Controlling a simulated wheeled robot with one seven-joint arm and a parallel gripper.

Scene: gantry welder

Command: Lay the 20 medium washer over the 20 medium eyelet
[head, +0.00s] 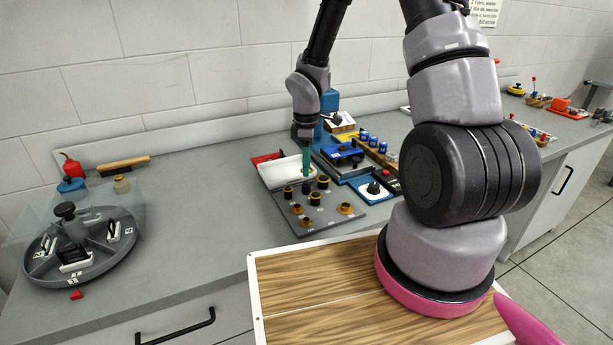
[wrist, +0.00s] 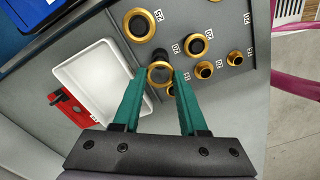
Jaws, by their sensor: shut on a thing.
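My gripper (wrist: 162,78) has its two teal fingers closed around a gold ring, the washer (wrist: 160,65), over the grey board (wrist: 225,18). The washer shows as a gold rim with a dark middle between the fingertips. Whether it touches anything below is hard to tell. Right of it in the wrist view is a gold eyelet (wrist: 197,37) with a dark centre, beside a label that seems to read 20; I cannot be sure which label belongs to which. In the head view my gripper (head: 306,172) points down at the board's far side, among black, gold-rimmed posts.
A larger gold-rimmed ring (wrist: 140,14) labelled 25 and smaller gold rings (wrist: 205,70) are close by. A white tray (wrist: 90,80) and a red object (wrist: 70,106) lie beside the board. A round grey carousel (head: 100,262) stands left; the counter between is clear.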

